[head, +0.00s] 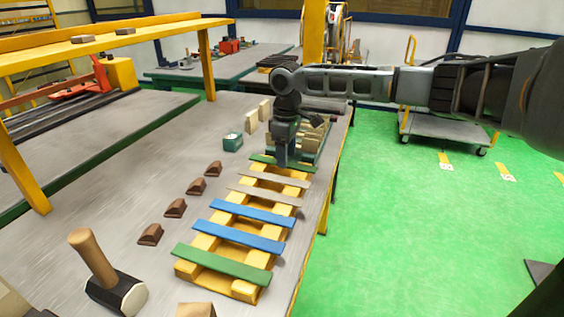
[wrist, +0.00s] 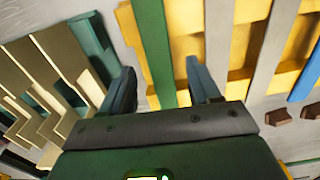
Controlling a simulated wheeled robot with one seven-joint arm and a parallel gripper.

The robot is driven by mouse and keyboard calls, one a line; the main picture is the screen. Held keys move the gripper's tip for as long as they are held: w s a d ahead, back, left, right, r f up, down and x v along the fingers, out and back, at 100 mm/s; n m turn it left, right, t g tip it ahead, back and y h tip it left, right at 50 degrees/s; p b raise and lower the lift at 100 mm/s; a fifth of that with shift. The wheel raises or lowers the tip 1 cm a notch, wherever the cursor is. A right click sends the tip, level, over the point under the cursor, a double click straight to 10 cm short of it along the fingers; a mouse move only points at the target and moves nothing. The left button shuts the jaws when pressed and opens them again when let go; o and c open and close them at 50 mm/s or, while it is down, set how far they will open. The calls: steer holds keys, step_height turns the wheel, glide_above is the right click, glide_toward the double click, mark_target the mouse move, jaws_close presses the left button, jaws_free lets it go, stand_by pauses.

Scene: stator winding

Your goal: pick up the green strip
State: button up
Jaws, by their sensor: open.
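A yellow rack (head: 188,271) carries several flat strips laid across it. A green strip (head: 222,263) lies at its near end, with blue and grey-beige strips behind. Another green strip (head: 297,167) lies at the far end, partly hidden by my gripper (head: 282,160). In the wrist view my gripper (wrist: 160,82) is open, and this far green strip (wrist: 152,45) passes between its two blue-grey fingers. The fingers are on either side of the strip; I cannot tell whether they touch it. Its lower end is hidden behind the gripper body.
A green holder with beige pieces (wrist: 60,65) stands just beyond the far strip. A small teal box (head: 233,142), several brown wedges (head: 176,208) and a mallet (head: 105,275) lie left of the rack. The table's right edge runs close beside the rack.

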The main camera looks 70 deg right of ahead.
steer(key=shift+f, duration=0.65)
steer(key=shift+c, duration=0.3)
jaws_close()
